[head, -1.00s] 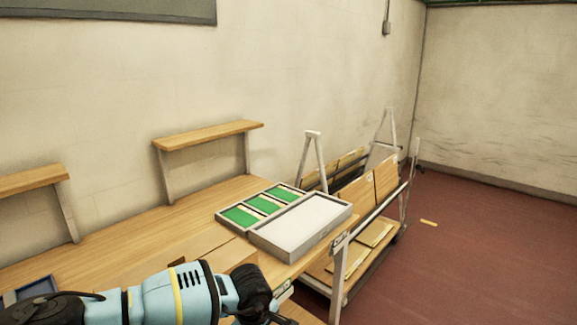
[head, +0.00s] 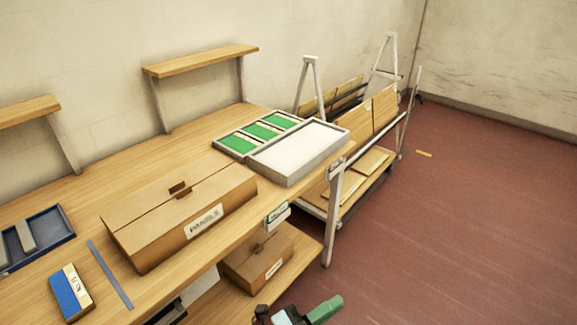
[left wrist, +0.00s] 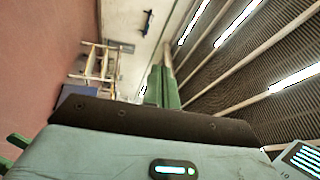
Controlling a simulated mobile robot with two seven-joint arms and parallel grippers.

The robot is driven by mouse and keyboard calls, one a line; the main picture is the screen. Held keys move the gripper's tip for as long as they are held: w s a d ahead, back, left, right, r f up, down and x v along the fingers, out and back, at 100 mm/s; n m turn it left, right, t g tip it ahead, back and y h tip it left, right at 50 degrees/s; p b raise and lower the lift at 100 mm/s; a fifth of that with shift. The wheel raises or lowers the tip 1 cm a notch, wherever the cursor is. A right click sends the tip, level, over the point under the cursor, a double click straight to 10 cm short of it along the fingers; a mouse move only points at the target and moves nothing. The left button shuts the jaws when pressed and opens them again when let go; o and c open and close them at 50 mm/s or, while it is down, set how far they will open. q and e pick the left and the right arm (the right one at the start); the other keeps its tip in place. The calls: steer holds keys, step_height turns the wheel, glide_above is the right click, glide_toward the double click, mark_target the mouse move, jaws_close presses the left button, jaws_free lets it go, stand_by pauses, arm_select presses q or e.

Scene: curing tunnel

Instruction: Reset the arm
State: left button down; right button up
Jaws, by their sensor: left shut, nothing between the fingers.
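My left gripper (head: 324,311) shows at the bottom edge of the head view, over the floor just right of the bench's front edge. Its green fingers are together and hold nothing. In the left wrist view the same green fingers (left wrist: 162,88) lie side by side and shut, with a ribbed ceiling and bright lamps behind them. Most of my left arm is outside the head view. My right gripper is not in view.
The wooden bench (head: 85,195) holds a closed carton (head: 165,225), a grey tray (head: 300,152), a tray with green panels (head: 262,131), a blue tray (head: 52,243) and a small blue-and-white box (head: 70,292). A cart (head: 345,190) stands behind. Red floor to the right is clear.

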arm_select(q)
steer(key=s+a+f+n+t+y, duration=0.35)
steer(key=a+f+n+y, duration=0.7)
steer(key=a+n, duration=0.5)
steer(key=s+a+f+n+g+y, duration=0.5)
steer(key=s+a+f+n, duration=0.6)
steer(key=s, duration=0.4)
steer(key=shift+a+f+n, duration=0.25)
steer(key=shift+a+n, duration=0.1)
steer(key=shift+a, duration=0.45)
